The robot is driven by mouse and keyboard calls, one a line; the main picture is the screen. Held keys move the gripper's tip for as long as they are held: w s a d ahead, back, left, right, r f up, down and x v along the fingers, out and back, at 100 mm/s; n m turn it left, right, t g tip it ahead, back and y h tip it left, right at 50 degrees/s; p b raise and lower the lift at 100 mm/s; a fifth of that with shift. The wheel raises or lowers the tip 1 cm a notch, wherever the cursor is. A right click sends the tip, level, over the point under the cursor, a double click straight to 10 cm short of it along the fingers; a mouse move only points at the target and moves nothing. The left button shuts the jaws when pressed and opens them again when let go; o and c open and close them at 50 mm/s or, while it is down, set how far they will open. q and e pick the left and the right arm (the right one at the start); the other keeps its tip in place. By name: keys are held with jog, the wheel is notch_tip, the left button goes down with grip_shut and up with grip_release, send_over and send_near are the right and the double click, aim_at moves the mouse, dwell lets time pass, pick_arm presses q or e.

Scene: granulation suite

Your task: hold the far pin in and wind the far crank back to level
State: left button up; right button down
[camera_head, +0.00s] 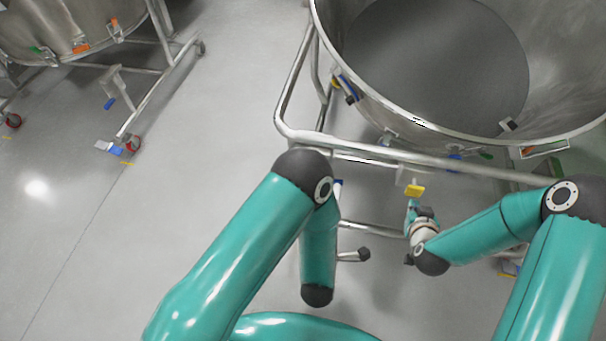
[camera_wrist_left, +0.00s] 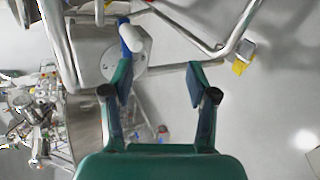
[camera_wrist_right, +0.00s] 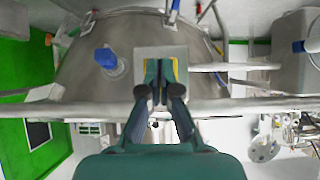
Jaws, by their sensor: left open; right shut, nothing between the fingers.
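In the left wrist view, a blue arm (camera_wrist_left: 125,36) with a pale rounded grip (camera_wrist_left: 134,40), seemingly the crank, stands before a grey housing with a round plate (camera_wrist_left: 110,66). My left gripper (camera_wrist_left: 160,82) is open, with the grip beyond its left fingertip and nothing between the fingers. In the head view this gripper is hidden behind its arm; a bit of blue (camera_head: 338,183) shows beside it. My right gripper (camera_wrist_right: 160,95) is shut and empty, its tips over a grey block with a yellow plate (camera_head: 414,190). The pin is hidden or too small to tell; contact is unclear.
A large steel vessel (camera_head: 350,60) with grey contents sits in a tubular frame (camera_head: 283,105). A rod with a dark knob (camera_head: 363,254) shows between my arms. A second vessel (camera_head: 65,25) on a wheeled frame stands far left. The floor between them is clear.

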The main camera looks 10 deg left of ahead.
aim_at(415, 192)
pick_arm(q)
jog(key=w, duration=0.9)
jog(key=shift+w+a, duration=0.1)
jog(key=shift+w, duration=0.1)
jog(key=shift+s, duration=0.1)
dwell(0.5)
pick_arm(e)
jog(key=shift+w, duration=2.2)
pick_arm(q)
jog(key=c, duration=1)
jog(key=shift+c, duration=0.2)
